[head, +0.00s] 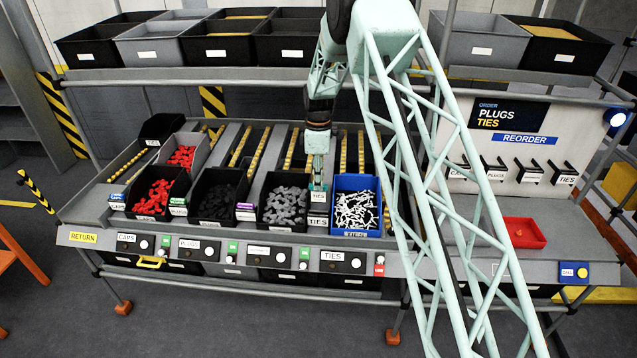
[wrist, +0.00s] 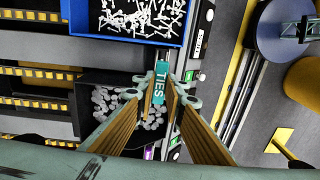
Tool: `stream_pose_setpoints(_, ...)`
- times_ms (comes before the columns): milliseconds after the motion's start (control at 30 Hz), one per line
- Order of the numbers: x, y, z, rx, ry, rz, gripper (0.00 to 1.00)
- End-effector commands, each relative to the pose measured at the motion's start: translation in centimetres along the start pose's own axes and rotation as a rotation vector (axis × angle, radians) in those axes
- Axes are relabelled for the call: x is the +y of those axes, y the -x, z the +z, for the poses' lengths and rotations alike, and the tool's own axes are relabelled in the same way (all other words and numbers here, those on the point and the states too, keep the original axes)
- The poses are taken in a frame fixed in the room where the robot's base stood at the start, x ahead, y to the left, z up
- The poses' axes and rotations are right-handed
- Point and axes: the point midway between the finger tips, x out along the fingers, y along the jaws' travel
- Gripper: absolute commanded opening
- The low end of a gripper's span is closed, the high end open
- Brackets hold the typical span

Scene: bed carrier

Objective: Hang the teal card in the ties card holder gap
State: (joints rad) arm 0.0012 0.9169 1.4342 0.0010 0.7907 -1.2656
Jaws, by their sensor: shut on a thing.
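The teal card (wrist: 159,86), lettered TIES, is pinched between the fingertips of my gripper (wrist: 166,94) in the wrist view. In the head view my gripper (head: 318,178) points down just left of the blue bin of white ties (head: 356,205), with the teal card (head: 319,188) at its tips. The card is near the white TIES label (head: 317,221) on the rack's front edge; I cannot tell whether it touches anything. The ties card holder (head: 563,173) is the rightmost black holder under the REORDER sign (head: 525,139). Its gap is too small to make out.
Bins of red caps (head: 152,194), black parts (head: 218,194) and grey parts (head: 287,199) stand left of the blue bin. Several other black holders (head: 494,166) sit left of the ties one. A red tray (head: 523,232) lies on the shelf below. My lattice arm crosses the view.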

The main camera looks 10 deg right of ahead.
Motion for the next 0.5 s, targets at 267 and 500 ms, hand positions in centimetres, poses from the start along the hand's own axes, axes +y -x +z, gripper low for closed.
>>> stream_pose_setpoints(267,0.0,-2.2,0.0,0.000,0.000,0.000,0.00)
stream_pose_setpoints(500,0.0,-3.8,0.0,0.000,0.000,-0.001,0.00)
